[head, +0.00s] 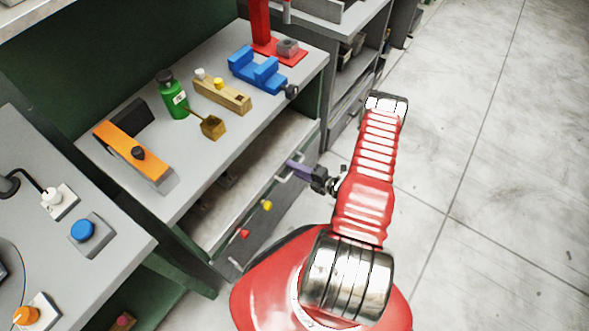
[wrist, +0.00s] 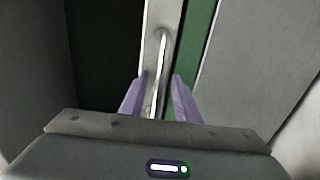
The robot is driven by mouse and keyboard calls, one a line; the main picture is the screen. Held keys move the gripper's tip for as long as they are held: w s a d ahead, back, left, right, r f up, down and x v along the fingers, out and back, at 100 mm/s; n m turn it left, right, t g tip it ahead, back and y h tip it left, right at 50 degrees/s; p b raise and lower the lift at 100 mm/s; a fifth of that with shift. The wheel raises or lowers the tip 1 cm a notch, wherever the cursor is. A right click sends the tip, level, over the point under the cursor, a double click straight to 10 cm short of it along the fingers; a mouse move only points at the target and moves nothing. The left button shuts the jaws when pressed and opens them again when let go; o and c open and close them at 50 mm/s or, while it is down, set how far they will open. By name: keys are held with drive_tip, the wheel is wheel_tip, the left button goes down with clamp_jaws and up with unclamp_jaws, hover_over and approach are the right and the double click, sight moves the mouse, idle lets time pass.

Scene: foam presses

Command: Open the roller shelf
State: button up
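The roller shelf (head: 250,222) shows in the head view as a grey front panel below the workbench top, with a red knob, a yellow knob and a metal handle (head: 282,178). My gripper (head: 290,164), with purple fingers, is at the handle end of this front. In the wrist view the handle is a bright metal bar (wrist: 162,55) on a pale panel edge. My fingers (wrist: 160,77) are open, one on each side of the bar in the picture. A gap shows between each finger and the bar. I cannot tell how deep the bar lies between them.
The bench top (head: 215,140) holds an orange-topped block (head: 130,152), a green bottle (head: 172,97), a wooden block (head: 222,95) and a blue vise (head: 257,70). Another bench with buttons stands at left. The floor (head: 480,150) at right is clear.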

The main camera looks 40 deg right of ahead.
drive_tip(key=shift+c, duration=0.4)
clamp_jaws()
drive_tip(key=shift+a+f, duration=0.1)
drive_tip(key=shift+a, duration=0.05)
drive_tip(key=f+v, duration=0.2)
drive_tip(key=v, duration=1.1)
drive_tip(key=s+f+v, duration=0.1)
drive_tip(key=f+v, duration=0.2)
drive_tip(key=v, duration=1)
drive_tip(key=shift+s+d+f, duration=0.2)
drive_tip(key=shift+s+d, duration=0.05)
drive_tip(key=shift+d, duration=0.25)
drive_tip(key=shift+o, duration=0.4)
unclamp_jaws()
